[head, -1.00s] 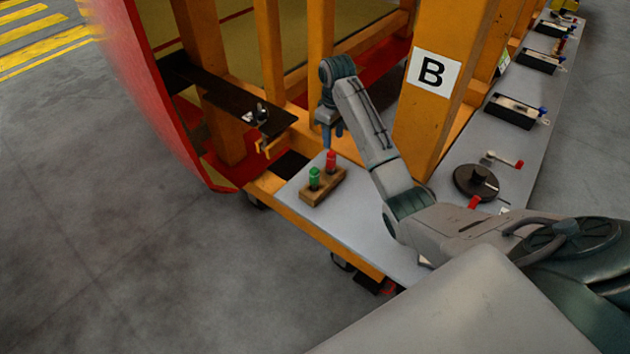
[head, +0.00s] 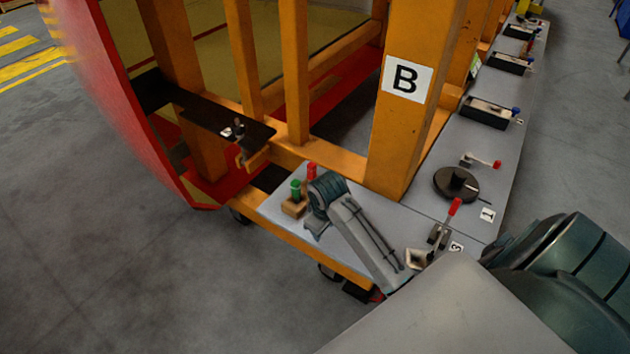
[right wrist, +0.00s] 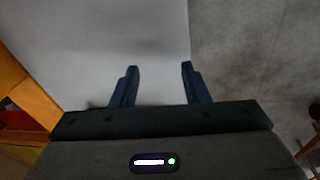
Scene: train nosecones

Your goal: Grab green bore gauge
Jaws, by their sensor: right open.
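The green bore gauge (head: 296,187) stands upright in a small wooden block (head: 292,209) on the grey shelf in the head view. A red gauge (head: 311,171) stands behind it, its lower part hidden by my right arm. My right wrist is low over the shelf, just right of the block, and covers part of it. My right gripper (right wrist: 160,68) is open and empty in the right wrist view, with the shelf edge and floor beyond its fingers. No gauge shows in that view. My left gripper is not in view.
An orange post with a "B" sign (head: 407,79) rises behind the grey shelf (head: 385,215). A dark disc (head: 455,184) and a red-handled clamp (head: 439,234) lie to the right. A black bracket (head: 185,108) is at the left. Open floor lies in front.

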